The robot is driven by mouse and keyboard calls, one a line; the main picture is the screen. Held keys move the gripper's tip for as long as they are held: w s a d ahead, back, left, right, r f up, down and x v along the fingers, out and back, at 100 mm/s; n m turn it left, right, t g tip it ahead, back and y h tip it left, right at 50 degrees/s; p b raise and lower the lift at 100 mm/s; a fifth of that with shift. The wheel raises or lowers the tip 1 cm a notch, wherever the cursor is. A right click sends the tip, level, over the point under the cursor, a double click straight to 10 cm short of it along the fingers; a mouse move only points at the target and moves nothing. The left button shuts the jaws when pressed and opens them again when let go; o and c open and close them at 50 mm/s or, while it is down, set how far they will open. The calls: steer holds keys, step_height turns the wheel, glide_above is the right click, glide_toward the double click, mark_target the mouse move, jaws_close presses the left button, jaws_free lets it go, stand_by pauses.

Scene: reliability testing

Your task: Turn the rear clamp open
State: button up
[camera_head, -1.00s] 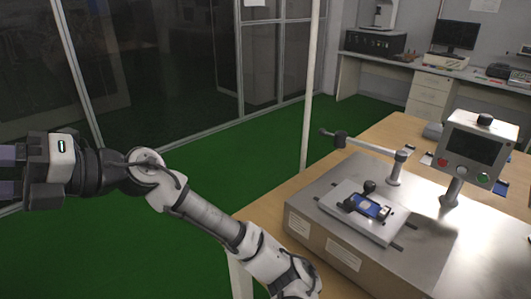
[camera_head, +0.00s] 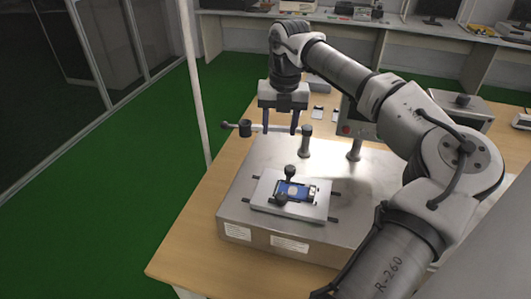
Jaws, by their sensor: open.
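A blue-screened phone-like device (camera_head: 300,190) lies on a light fixture plate (camera_head: 312,210) on top of the metal test box. The rear clamp (camera_head: 289,172) is a dark knob at the device's back edge. A second dark clamp (camera_head: 280,199) sits at its front edge. My gripper (camera_head: 280,131) points down with its two fingers apart and empty. In the picture it is above the rear clamp, clear of it. Its fingers overlap the horizontal bar in the picture; I cannot tell whether they touch it. The rear clamp's exact turn is too small to tell.
The horizontal bar (camera_head: 258,128) with a dark end runs left from a post (camera_head: 306,140) on the metal test box (camera_head: 246,190). A control panel (camera_head: 357,128) stands behind, partly hidden by my arm. The wooden table (camera_head: 190,245) is clear at its front left.

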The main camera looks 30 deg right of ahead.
mark_target(290, 167)
steer(key=shift+m, duration=0.4)
steer(key=d+f+b, duration=0.1)
steer(key=f+b, duration=0.2)
steer(key=f, duration=0.1)
steer(key=s+d+f+b, duration=0.1)
steer(key=f+b, duration=0.1)
steer(key=f, duration=0.2)
steer(key=s+f+b, duration=0.1)
steer(key=f+b, duration=0.2)
steer(key=f, duration=0.2)
steer(key=shift+d+b, duration=0.35)
steer(key=shift+d, duration=0.05)
steer(key=c, duration=1)
steer(key=shift+o, duration=0.2)
